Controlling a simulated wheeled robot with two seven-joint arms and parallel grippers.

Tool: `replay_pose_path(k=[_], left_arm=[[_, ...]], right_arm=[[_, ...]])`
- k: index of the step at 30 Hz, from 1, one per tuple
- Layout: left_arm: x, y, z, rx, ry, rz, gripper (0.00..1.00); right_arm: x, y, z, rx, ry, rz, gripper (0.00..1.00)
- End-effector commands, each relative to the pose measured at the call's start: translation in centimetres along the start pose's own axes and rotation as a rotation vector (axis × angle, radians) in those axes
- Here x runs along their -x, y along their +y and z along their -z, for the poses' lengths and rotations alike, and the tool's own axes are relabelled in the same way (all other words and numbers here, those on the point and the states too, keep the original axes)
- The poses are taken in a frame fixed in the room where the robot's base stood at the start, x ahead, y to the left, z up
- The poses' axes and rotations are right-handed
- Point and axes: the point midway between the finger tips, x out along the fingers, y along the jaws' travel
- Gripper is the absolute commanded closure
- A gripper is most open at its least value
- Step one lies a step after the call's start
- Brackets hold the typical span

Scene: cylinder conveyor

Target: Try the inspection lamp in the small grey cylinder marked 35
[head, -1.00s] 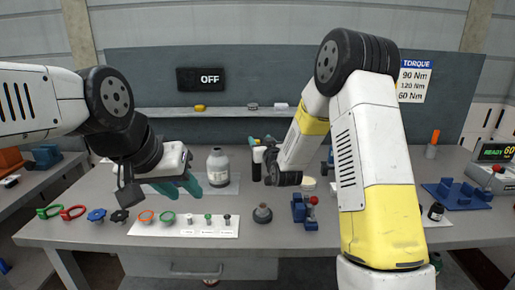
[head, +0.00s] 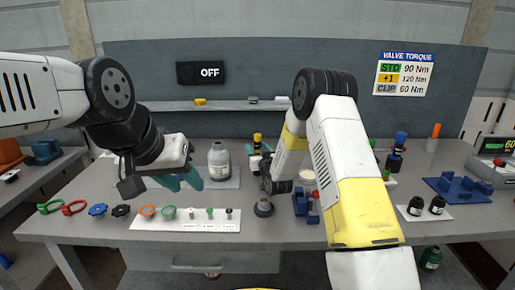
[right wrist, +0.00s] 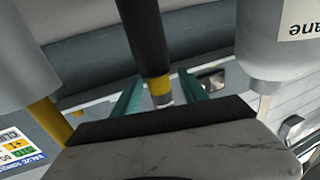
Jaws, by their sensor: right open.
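A slim black rod with a yellow band (right wrist: 152,60), possibly the inspection lamp, stands between the teal fingers of my right gripper (right wrist: 157,98). In the head view a yellow-and-black upright thing (head: 257,142) shows beside my right gripper (head: 264,160), partly hidden. The right jaws are apart; I cannot tell whether they touch the rod. A grey-white bottle-like cylinder (head: 219,162) stands left of it; a light cylinder lettered "ane" (right wrist: 282,40) shows in the wrist view. No mark 35 is readable. My left gripper (head: 180,180) hangs with fingers apart, left of the bottle, empty.
A dark grey round piece (head: 263,208) and a blue fixture (head: 306,204) stand near the front. A white strip (head: 188,222) holds rings and small plugs. Dark jars (head: 437,205) and a blue block (head: 457,190) are at right.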

Motion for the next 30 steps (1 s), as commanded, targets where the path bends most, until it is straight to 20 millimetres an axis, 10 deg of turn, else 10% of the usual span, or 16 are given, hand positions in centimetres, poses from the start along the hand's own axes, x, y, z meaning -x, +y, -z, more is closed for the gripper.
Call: replay_pose_path(k=[13,21,30], left_arm=[[0.0,0.0,0.0,0.0,0.0,0.0,0.64],[0.0,0.0,0.0,0.0,0.0,0.0,0.64],[0.0,0.0,0.0,0.0,0.0,0.0,0.64]], right_arm=[[-2.5,0.0,0.0,0.0,-0.001,0.0,0.49],[-2.5,0.0,0.0,0.0,-0.001,0.0,1.0],[-2.5,0.0,0.1,0.0,0.0,0.0,1.0]])
